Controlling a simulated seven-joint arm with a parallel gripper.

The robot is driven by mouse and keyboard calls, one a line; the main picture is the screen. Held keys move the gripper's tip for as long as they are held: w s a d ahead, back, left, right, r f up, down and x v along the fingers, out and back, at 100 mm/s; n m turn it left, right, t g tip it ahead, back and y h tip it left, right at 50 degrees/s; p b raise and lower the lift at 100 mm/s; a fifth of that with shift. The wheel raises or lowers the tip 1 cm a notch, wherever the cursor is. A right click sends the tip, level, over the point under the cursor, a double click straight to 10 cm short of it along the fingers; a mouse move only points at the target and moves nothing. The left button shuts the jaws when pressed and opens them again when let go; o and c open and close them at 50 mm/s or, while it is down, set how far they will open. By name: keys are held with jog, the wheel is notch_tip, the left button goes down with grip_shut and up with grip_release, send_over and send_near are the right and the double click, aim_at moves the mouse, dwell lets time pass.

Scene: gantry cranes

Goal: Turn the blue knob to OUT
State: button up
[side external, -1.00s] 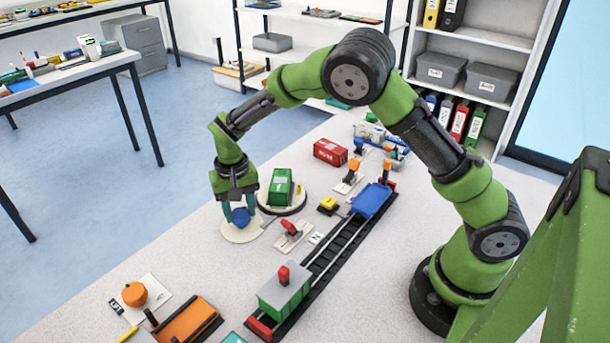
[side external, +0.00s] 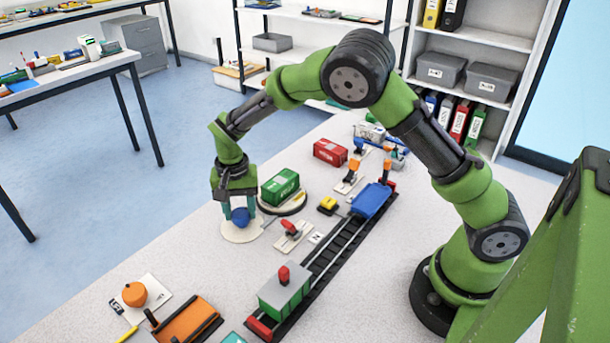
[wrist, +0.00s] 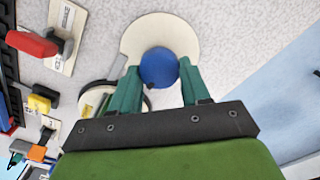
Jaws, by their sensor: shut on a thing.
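The blue knob (side external: 240,216) stands on a round cream plate (side external: 238,233) near the table's left edge. My gripper (side external: 239,214) points down over it with a finger on each side, shut on the knob. In the wrist view the blue knob (wrist: 159,68) sits between the two teal fingers of my gripper (wrist: 160,82). A green container (side external: 280,186) rests on a round turntable (side external: 284,205) just right of the knob, lying diagonally. The knob's pointer and any OUT lettering cannot be read; the fingers may cover them.
A red lever (side external: 290,227) on a white plate stands right of the knob. Beyond it runs a track with a blue wagon (side external: 371,201) and a grey-green wagon (side external: 284,292). A red container (side external: 330,152) stands behind. An orange knob (side external: 134,294) is at the front left.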

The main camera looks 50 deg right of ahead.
aim_at(247, 213)
jog(key=o, duration=1.1)
jog(key=shift+c, duration=0.2)
notch_tip(247, 213, up, 17)
jog(key=s+d+r+n+t, duration=0.1)
jog(key=s+d+t, duration=0.1)
jog(key=s, duration=0.5)
jog(key=s+d+r+n+t+y, duration=0.1)
jog(key=s+d+r+n+t, duration=0.1)
jog(key=s, duration=0.6)
jog(key=s+d+r+n+t+y, duration=0.1)
jog(key=s+d+n+t, duration=0.1)
jog(key=s, duration=0.6)
jog(key=shift+d+r+t, duration=0.2)
jog(key=shift+r+t, duration=0.15)
jog(key=shift+t, duration=0.25)
